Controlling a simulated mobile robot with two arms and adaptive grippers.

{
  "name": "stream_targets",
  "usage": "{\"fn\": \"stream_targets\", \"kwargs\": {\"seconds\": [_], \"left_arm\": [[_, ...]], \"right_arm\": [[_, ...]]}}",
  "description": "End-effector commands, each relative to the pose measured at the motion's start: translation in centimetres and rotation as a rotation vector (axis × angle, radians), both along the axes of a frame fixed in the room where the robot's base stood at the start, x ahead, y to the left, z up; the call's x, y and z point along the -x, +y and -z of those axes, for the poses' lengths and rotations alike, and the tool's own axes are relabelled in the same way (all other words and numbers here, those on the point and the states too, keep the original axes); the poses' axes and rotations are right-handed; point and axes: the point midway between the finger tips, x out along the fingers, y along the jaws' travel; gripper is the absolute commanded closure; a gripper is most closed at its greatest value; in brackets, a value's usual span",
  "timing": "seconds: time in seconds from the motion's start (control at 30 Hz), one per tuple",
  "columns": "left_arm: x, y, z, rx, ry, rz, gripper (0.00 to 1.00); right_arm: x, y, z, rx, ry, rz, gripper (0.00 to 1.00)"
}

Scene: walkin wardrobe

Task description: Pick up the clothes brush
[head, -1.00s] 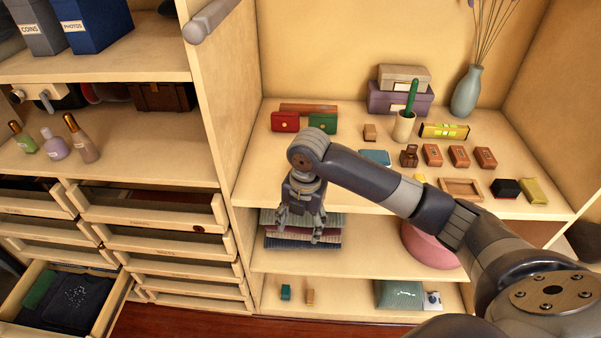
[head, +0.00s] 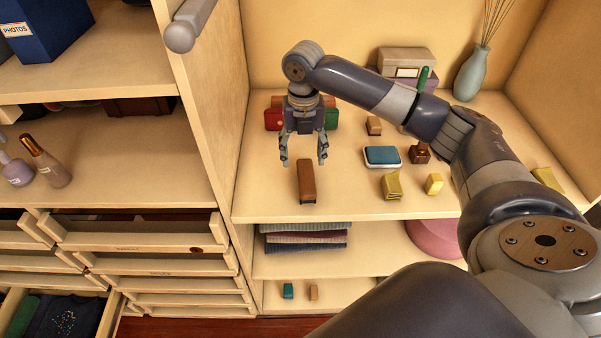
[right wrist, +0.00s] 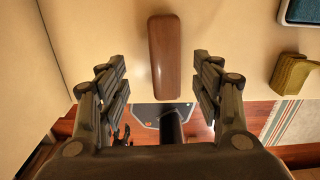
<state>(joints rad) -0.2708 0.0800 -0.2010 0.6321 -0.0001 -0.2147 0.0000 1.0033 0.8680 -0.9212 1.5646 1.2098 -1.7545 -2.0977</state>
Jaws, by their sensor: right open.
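The clothes brush, a long brown wooden block (head: 306,182), lies on the upper shelf board near its front edge. In the right wrist view the brush (right wrist: 164,58) lies lengthwise between the fingers, with free space on both sides. My right gripper (head: 304,160) points down, open and empty, just above and behind the brush in the head view. Its fingers are spread to either side and do not appear to touch the brush. My left gripper is not in view.
A blue-topped tin (head: 382,156), an olive packet (head: 392,185) and a yellow block (head: 434,184) lie right of the brush. Red (head: 273,119) and green (head: 331,118) cases stand behind the gripper. An upright wooden panel (head: 205,130) bounds the left. Shelf around the brush is clear.

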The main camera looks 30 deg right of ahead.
Motion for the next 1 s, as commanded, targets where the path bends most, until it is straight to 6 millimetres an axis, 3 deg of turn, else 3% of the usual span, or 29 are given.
{"fn": "stream_targets", "kwargs": {"seconds": [0.2, 0.3, 0.43, 0.7, 0.93, 1.0], "left_arm": [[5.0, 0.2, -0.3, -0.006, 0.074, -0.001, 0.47], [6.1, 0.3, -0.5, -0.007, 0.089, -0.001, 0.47], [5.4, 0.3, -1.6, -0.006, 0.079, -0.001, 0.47], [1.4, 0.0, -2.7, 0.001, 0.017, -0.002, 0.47], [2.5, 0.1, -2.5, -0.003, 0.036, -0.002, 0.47], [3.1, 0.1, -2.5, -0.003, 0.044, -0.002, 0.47]], "right_arm": [[0.1, 0.0, 2.8, 0.0, 0.0, 0.0, 0.4], [0.2, 0.0, 3.4, 0.001, 0.0, 0.0, 0.4], [0.7, -0.1, 4.8, 0.002, 0.003, 0.0, 0.4], [0.9, -0.2, 8.2, 0.002, -0.001, 0.002, 0.4], [0.9, -0.2, 8.4, 0.001, -0.003, 0.0, 0.4], [0.9, -0.2, 8.4, 0.001, -0.003, 0.0, 0.54]]}}
